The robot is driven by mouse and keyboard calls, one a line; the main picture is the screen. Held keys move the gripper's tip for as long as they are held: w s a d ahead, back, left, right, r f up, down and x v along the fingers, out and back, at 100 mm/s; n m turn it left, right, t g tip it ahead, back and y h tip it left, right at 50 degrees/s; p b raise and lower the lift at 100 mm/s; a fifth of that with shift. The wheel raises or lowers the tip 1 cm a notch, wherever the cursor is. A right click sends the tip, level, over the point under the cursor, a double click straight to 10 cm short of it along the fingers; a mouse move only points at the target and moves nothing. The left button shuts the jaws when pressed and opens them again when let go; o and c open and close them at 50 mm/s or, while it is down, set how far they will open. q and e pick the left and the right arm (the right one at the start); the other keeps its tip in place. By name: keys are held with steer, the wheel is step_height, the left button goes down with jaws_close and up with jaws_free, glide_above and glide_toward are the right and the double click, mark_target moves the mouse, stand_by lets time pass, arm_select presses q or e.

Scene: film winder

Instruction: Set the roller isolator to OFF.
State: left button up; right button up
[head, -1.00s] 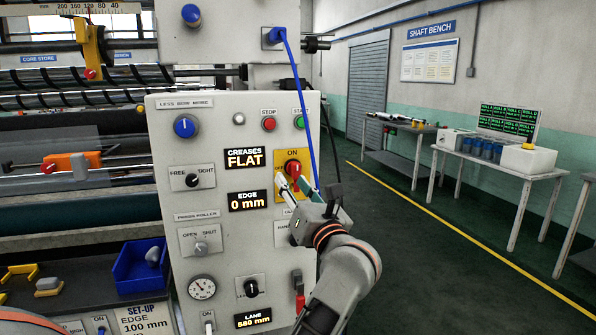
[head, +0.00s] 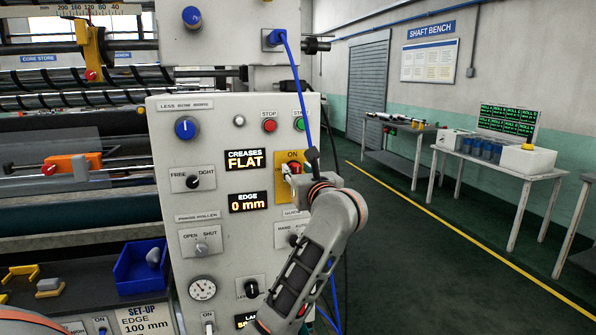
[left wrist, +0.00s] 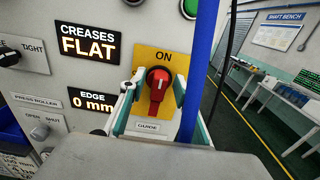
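The roller isolator is a red rotary handle (left wrist: 157,82) on a yellow plate (head: 283,192) marked ON at the top. In the left wrist view the handle stands roughly upright, slightly tilted. My left gripper (left wrist: 157,90) is open, with one finger on each side of the handle. A gap shows between the handle and the left finger; whether the right finger touches it I cannot tell. In the head view my left gripper (head: 290,179) and wrist hide most of the handle. My right gripper is out of view.
A blue cable (head: 300,95) hangs just right of the isolator, close to my left gripper. The grey control panel (head: 170,150) carries other knobs, with red STOP (head: 269,125) and green START (head: 299,124) buttons above. Open floor lies to the right.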

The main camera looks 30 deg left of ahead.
arm_select(q)
jaws_close()
